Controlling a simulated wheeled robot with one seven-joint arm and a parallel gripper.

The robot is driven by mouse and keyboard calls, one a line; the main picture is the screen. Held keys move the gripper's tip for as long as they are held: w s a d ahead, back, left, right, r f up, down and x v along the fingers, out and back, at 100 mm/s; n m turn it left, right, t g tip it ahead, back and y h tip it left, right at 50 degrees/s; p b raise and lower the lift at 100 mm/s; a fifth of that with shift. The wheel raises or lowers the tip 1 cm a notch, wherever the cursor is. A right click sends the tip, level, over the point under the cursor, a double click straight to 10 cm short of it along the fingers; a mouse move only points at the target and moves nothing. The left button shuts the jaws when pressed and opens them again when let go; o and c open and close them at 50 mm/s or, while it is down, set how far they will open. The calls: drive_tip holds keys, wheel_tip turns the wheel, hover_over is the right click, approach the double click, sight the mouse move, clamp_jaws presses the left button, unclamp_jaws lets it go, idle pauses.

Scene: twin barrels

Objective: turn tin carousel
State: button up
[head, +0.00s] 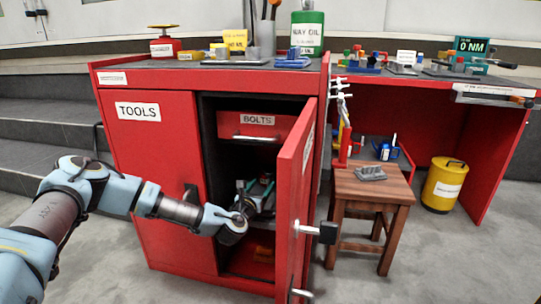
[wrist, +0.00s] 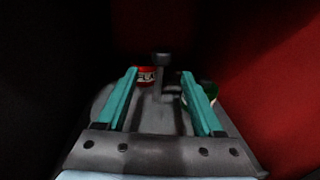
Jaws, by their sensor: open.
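My gripper (head: 258,187) reaches into the open red cabinet, below the BOLTS drawer. In the wrist view my gripper (wrist: 160,76) has its two teal fingers spread wide with a gap between them. A red tin with a pale label (wrist: 146,76) shows just inside the left fingertip. A green tin (wrist: 209,90) is partly hidden behind the right finger. A dark grey post with a knob (wrist: 162,60), seemingly part of the tin carousel, stands between the fingers. I cannot tell whether anything touches a finger. The carousel's base is dark and mostly hidden.
The cabinet's right door (head: 296,200) stands open beside my arm. The BOLTS drawer (head: 256,128) is shut above it. The TOOLS door (head: 155,165) is shut at left. A wooden stool (head: 372,190) stands right of the open door. In the wrist view a red panel is close at right.

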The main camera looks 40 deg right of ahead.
drive_tip(key=shift+s+r+t+p, duration=0.35)
drive_tip(key=shift+r+p, duration=0.1)
drive_tip(key=shift+p, duration=0.35)
drive_tip(key=b+x, duration=0.2)
drive_tip(key=x, duration=0.8)
drive_tip(key=shift+w+d+f, duration=0.15)
drive_tip(key=shift+w+d, duration=0.1)
drive_tip(key=shift+c, duration=0.2)
clamp_jaws()
idle(0.4)
